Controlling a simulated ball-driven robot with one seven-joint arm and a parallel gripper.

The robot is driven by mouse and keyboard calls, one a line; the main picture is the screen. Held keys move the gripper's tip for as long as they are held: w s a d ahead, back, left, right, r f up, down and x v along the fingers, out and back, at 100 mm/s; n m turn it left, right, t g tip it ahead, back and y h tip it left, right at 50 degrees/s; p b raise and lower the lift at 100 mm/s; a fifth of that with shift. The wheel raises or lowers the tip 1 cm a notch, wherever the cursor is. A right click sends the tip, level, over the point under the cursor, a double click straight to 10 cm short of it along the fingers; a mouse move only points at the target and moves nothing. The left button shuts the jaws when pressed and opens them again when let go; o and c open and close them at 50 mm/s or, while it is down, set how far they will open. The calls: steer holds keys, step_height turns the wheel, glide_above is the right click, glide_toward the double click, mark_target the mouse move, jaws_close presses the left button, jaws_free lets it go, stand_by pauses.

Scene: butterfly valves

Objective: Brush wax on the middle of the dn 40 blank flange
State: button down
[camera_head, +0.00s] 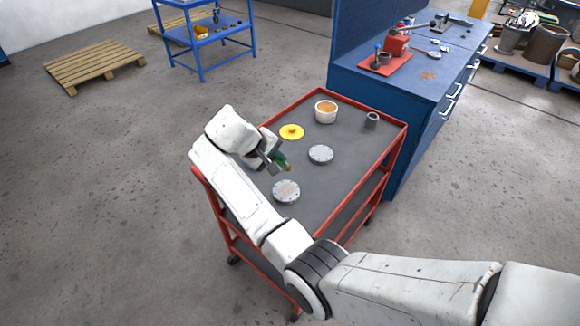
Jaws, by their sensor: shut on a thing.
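My gripper (274,160) is shut on a small green-handled tool, which looks like the brush (283,161). It is above the left part of the cart top, and its brownish tip points down to the right. A round grey flange with holes around its rim (286,191) lies flat nearer me, below the brush tip in the picture. A second, slightly smaller-looking grey flange (321,154) lies farther back to the right. I cannot read which is dn 40. A white pot with orange-brown contents (326,111), probably the wax, stands at the back.
The red-framed cart (345,172) has a dark grey top with a raised rim. A yellow disc with a knob (291,132) and a small grey cylinder (372,120) stand on it. A blue workbench (400,85) stands close behind right. The cart's front right area is clear.

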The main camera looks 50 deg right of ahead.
steer(key=shift+w+a+r, duration=0.5)
steer(key=shift+w+a, duration=0.15)
steer(key=shift+a, duration=0.1)
steer(key=shift+a+f+b, duration=0.1)
steer(key=shift+f+b, duration=1.6)
steer(key=shift+f, duration=0.75)
